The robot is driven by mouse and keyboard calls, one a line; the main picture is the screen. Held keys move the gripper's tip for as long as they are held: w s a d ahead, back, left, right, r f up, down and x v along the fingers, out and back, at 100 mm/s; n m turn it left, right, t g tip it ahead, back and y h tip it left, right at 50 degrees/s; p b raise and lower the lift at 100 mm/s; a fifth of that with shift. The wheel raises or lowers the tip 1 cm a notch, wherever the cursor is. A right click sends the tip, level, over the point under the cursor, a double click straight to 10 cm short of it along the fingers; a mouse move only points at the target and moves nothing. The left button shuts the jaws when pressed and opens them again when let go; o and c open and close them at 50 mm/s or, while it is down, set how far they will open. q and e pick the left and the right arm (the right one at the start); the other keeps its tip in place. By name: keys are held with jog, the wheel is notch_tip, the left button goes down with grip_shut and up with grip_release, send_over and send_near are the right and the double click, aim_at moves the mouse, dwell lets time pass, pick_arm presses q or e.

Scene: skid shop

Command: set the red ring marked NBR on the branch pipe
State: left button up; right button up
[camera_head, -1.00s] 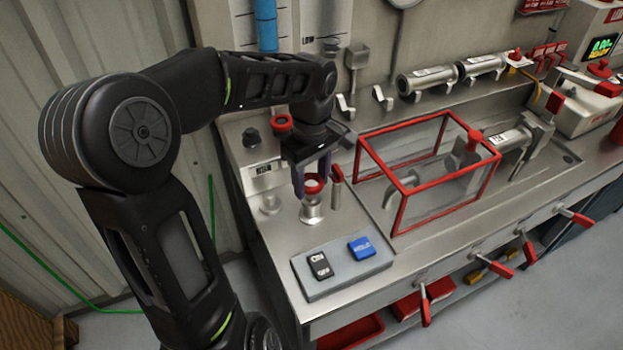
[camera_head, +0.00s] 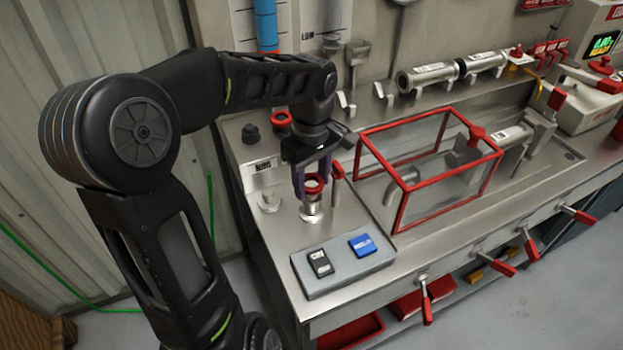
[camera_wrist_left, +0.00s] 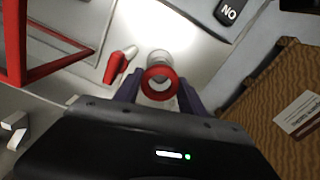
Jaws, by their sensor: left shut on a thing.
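My left gripper (camera_head: 314,182) is shut on a red ring (camera_head: 314,186). The ring lies level at the top of a short upright metal pipe (camera_head: 311,209) on the bench's left part. In the left wrist view the red ring (camera_wrist_left: 159,82) sits between the fingertips, in line with the pale metal pipe (camera_wrist_left: 159,58). I cannot tell whether the ring rests on the pipe or hangs just above it, and no marking on it is readable. Another red ring (camera_head: 281,119) sits farther back on the bench. My right gripper is not in view.
A red-framed clear guard (camera_head: 404,208) stands right of the pipe. A red-handled lever (camera_head: 337,172) stands close beside the gripper. A grey switch box with a blue button (camera_head: 362,245) lies in front.

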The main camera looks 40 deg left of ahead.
pick_arm(q)
jog(key=shift+f+b, duration=0.4)
jog(key=shift+f, duration=0.15)
dwell(0.4)
jog(key=shift+f+b, duration=0.35)
jog(key=shift+f+b, duration=0.4)
jog(key=shift+f, duration=0.05)
dwell(0.4)
jog(key=o, duration=1.2)
jog(key=shift+c, duration=0.2)
jog(key=shift+r, duration=0.1)
jog(key=o, duration=0.3)
jog(key=shift+o, duration=0.2)
jog(key=shift+w+r, duration=0.1)
jog(key=shift+r, duration=0.1)
